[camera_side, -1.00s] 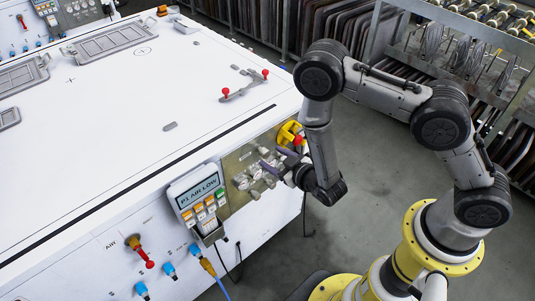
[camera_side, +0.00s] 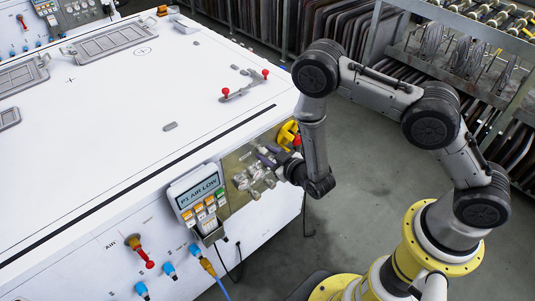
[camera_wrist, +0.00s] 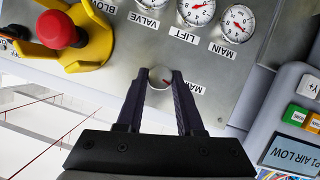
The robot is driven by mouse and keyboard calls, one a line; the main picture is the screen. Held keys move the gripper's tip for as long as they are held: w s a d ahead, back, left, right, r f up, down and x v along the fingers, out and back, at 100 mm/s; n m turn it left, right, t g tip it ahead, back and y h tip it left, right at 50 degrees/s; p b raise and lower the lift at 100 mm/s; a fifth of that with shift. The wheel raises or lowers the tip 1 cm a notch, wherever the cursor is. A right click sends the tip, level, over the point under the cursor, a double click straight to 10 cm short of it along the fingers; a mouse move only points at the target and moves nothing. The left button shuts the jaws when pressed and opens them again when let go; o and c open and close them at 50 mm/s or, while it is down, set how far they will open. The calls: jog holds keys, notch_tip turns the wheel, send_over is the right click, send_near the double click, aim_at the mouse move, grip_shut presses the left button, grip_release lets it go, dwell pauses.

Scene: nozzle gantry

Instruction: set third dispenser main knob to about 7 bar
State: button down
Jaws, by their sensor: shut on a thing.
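A partly covered label beside the knob seems to read MAIN, upside down. Above it is a round white gauge (camera_wrist: 237,22) labelled MAIN, with a red needle; its exact reading is too small to tell. In the side view my gripper (camera_side: 270,156) is at the panel on the table's front, and the held knob is hard to pick out.
A red button (camera_wrist: 62,30) in a yellow guard (camera_wrist: 95,48) is left of the knob. The LIFT gauge (camera_wrist: 196,10) is beside the MAIN gauge. A grey control box (camera_side: 197,191) reading P1 AIR LOW stands left of the panel in the side view. The white tabletop (camera_side: 130,130) is mostly clear.

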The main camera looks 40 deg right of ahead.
dwell(0.4)
jog(key=shift+d+r+m+y, duration=0.1)
jog(key=shift+d+m+y, duration=0.1)
jog(key=shift+m+y, duration=0.7)
jog(key=m+y, duration=0.1)
jog(key=m, duration=0.2)
jog(key=shift+d+y, duration=0.15)
jog(key=shift+y, duration=0.25)
jog(key=m+y, duration=0.2)
jog(key=m, duration=0.1)
jog(key=m+t, duration=0.1)
jog(key=shift+d+f+m+y, duration=0.15)
jog(key=shift+f+m+y, duration=0.1)
jog(key=shift+m+y, duration=0.15)
jog(key=m+t, duration=0.1)
jog(key=m, duration=0.1)
jog(key=m+t+y, duration=0.1)
jog(key=m, duration=0.2)
jog(key=shift+f+y, duration=0.2)
jog(key=shift+y, duration=0.1)
jog(key=m+t, duration=0.1)
jog(key=m, duration=0.2)
jog(key=m+t, duration=0.1)
jog(key=m, duration=0.2)
jog(key=shift+f+m, duration=0.2)
jog(key=shift+m, duration=0.2)
jog(key=c, duration=0.5)
grip_release()
jog(key=shift+c, duration=0.2)
